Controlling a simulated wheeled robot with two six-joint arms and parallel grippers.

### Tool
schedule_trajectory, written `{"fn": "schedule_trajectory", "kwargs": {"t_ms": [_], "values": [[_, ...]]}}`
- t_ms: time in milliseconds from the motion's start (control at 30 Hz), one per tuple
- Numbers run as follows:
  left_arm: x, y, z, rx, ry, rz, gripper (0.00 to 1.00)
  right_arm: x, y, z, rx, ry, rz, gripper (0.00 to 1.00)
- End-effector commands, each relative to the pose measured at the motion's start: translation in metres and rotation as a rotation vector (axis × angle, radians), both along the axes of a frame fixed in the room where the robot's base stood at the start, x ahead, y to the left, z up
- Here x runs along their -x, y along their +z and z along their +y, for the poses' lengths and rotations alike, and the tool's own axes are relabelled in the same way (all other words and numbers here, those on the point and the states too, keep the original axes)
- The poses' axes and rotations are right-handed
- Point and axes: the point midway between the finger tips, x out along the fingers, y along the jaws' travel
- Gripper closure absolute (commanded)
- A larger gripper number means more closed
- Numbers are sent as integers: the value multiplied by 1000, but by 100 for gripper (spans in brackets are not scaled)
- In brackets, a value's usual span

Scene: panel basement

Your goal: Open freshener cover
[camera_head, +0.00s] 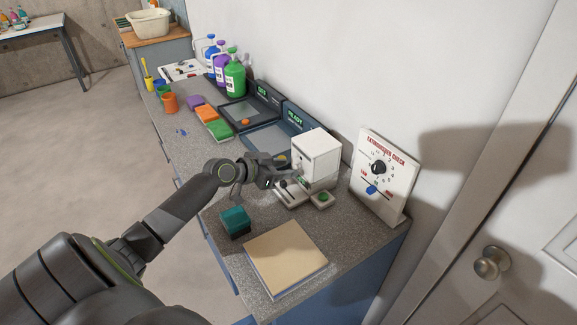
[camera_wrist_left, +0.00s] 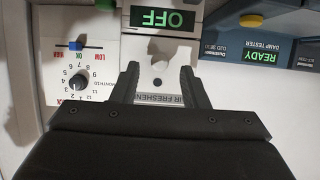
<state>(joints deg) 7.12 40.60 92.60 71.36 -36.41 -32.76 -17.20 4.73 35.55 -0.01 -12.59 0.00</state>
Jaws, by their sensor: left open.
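The air freshener (camera_head: 318,156) is a white upright box on the counter by the wall. In the left wrist view its white front (camera_wrist_left: 150,50) appears upside down, with a green "OFF" display (camera_wrist_left: 163,18) and a partly covered "AIR FRESHENER" label (camera_wrist_left: 163,99). A small round grey knob (camera_wrist_left: 159,66) shows on the front. My left gripper (camera_wrist_left: 156,72) is open, with its fingertips on either side of the knob; I cannot tell whether they touch the front. In the head view the left gripper (camera_head: 287,160) is at the box's left side. I cannot tell how the cover sits.
An extinguisher check panel (camera_head: 383,175) stands to the right. A damp tester (camera_head: 279,140) reading "READY" is behind. A teal block (camera_head: 235,221) and a tan board (camera_head: 285,257) lie in front. Sponges (camera_head: 206,114), cups and bottles (camera_head: 235,75) stand farther along the counter.

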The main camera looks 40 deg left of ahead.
Motion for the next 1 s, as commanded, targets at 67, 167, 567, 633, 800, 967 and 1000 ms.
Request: {"fn": "schedule_trajectory", "kwargs": {"t_ms": [67, 167, 567, 633, 800, 967, 1000], "values": [[-7, -2, -3, 2, 1, -1, 60, 0, 2, 0, 0, 0, 1, 64], [-12, -5, -5, 0, 0, 0, 60, 0, 3, 0, 0, 0, 1, 64], [-14, -7, -6, -1, -1, 0, 67, 1, 3, 0, 0, 0, 2, 64], [-14, -7, -6, -1, -1, 0, 77, 1, 3, 1, -1, 0, 2, 64], [-14, -7, -6, -1, -1, 0, 99, 1, 3, 2, -2, -1, 2, 64], [-14, -7, -6, -1, -1, 0, 100, 1, 2, 4, -4, -2, 2, 64], [-14, -7, -6, -1, -1, 0, 100, 1, 2, 4, -5, -2, 2, 64]]}}
